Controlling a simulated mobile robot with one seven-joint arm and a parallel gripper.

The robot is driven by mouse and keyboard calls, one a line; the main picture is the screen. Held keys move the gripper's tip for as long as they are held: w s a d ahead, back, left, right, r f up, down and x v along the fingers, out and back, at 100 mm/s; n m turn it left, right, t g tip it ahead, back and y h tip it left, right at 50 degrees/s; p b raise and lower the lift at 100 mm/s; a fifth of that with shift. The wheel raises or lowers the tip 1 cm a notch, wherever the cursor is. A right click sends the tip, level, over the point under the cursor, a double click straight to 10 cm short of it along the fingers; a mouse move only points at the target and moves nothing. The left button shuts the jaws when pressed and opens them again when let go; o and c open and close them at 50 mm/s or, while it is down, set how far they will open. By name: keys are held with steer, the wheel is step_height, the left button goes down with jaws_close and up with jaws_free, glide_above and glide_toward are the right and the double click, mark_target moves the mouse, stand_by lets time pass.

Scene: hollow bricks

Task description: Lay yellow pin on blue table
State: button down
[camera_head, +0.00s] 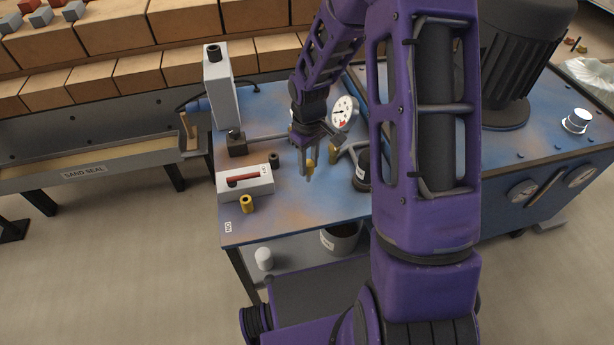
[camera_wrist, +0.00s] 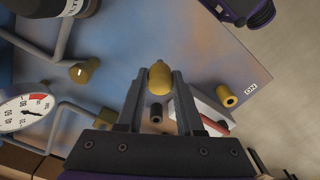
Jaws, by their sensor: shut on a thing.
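My gripper (camera_head: 308,163) is shut on a yellow pin (camera_wrist: 159,78), a short rounded piece with a narrower tip, held between the fingertips. In the head view the pin (camera_head: 310,165) shows small at the fingers and is partly hidden by them. It is over the blue table (camera_head: 290,215), whose worn blue and rust-brown top also fills much of the wrist view (camera_wrist: 195,45). I cannot tell exactly how high the pin is above the top.
A yellow hollow cylinder (camera_head: 247,204) stands near the table's front left. Behind it are a grey box with a red lever (camera_head: 250,182) and a small dark cylinder (camera_head: 273,158). A gauge (camera_head: 343,113), bent pipes and another yellow piece (camera_head: 333,154) are close by. The front middle is clear.

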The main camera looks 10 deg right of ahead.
mark_target(309, 176)
steer(key=shift+f+b, duration=0.5)
steer(key=shift+f, duration=2.15)
steer(key=c, duration=0.5)
jaws_free()
steer(key=shift+c, duration=0.2)
step_height(309, 176, up, 12)
steer(key=shift+r+p, duration=0.15)
steer(key=shift+p, duration=1.05)
